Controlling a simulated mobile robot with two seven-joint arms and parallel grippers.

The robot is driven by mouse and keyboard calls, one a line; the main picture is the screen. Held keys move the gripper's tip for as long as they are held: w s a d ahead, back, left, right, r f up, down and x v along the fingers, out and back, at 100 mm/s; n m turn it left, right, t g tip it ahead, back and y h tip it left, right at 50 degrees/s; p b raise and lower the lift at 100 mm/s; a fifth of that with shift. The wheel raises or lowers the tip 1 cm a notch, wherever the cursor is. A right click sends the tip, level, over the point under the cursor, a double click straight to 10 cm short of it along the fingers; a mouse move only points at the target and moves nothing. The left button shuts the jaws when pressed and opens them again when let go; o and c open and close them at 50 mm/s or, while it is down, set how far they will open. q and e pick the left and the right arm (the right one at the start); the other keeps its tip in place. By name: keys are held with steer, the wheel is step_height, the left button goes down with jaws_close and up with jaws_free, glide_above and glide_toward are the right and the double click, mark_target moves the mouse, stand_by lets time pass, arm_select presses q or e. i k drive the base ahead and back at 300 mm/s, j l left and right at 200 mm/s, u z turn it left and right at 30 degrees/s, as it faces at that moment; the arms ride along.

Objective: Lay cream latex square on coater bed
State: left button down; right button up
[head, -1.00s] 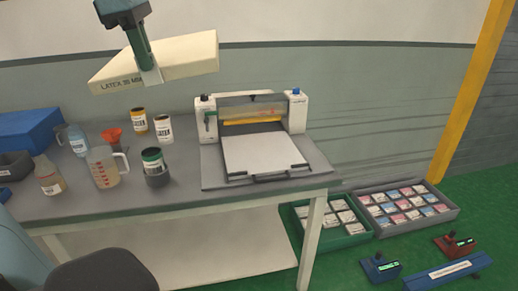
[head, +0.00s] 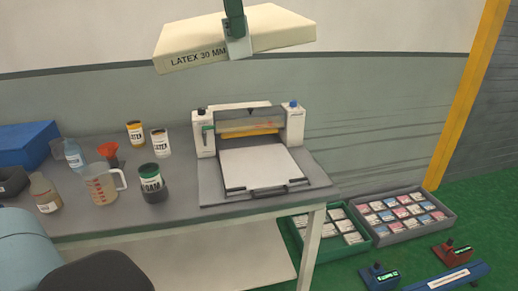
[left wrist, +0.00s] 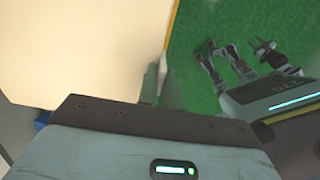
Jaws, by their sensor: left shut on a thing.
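The square also fills the upper left of the left wrist view (left wrist: 80,50), beside the left gripper's fingers (left wrist: 160,85). The coater bed (head: 262,168) is a flat, empty pale plate with a dark front handle, in front of the white roller housing on the table. My right gripper does not show clearly.
Crates of packets (head: 405,212) stand on the green floor at right. A dark rounded shape is at the bottom left.

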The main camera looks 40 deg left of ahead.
mark_target(258, 164)
steer(key=i+j, duration=0.7)
steer(key=i, duration=0.05)
